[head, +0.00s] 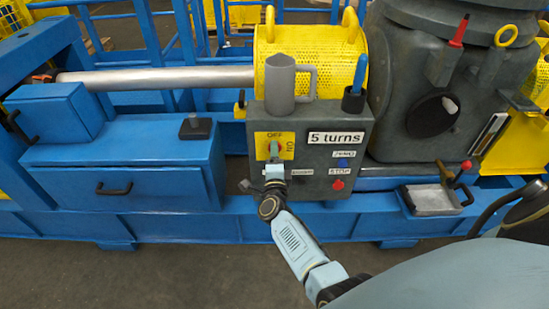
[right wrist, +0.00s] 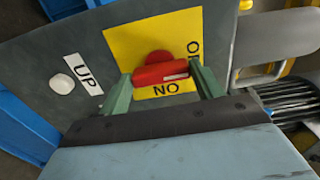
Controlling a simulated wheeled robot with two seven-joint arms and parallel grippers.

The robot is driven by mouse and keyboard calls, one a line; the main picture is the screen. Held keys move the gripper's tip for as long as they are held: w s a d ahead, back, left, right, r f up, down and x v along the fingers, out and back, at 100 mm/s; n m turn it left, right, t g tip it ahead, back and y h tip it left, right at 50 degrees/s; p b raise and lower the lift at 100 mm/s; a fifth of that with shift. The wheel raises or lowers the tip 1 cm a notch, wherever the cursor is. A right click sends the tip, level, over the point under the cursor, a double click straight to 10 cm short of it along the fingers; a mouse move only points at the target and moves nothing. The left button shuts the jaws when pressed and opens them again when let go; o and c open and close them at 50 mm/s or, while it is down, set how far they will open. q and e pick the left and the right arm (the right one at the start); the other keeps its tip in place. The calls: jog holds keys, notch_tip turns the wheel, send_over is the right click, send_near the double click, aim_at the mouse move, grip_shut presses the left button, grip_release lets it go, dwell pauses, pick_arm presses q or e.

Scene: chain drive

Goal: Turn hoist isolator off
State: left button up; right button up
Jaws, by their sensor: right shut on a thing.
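The hoist isolator is a red handle (right wrist: 160,73) on a yellow plate (head: 261,152) on the front of the grey control box. The plate reads OFF at its top and ON at its right side in the head view. My right gripper (head: 274,154) reaches the plate from below. In the right wrist view its two green fingers are shut on the handle's ends. The red bar lies across between them, with a pale mark near its right end, beside partly hidden letters. My left gripper is not in view.
The control box (head: 351,164) has a "5 turns" label, a blue button (head: 343,162) and a red stop button (head: 338,185). A grey jug (head: 280,83) and a blue-handled tool (head: 353,97) stand on its top. A metal tray (head: 432,200) is at right.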

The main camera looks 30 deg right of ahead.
jog(key=o, duration=1)
jog(key=shift+s, duration=0.1)
pick_arm(q)
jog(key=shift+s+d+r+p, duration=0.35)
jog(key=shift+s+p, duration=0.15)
jog(key=shift+p, duration=0.05)
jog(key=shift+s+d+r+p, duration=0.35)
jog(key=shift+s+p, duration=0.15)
jog(key=shift+p, duration=0.05)
pick_arm(e)
jog(key=v, duration=1.3)
jog(key=shift+s, duration=0.15)
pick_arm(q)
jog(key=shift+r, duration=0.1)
pick_arm(e)
jog(key=shift+a+f, duration=0.1)
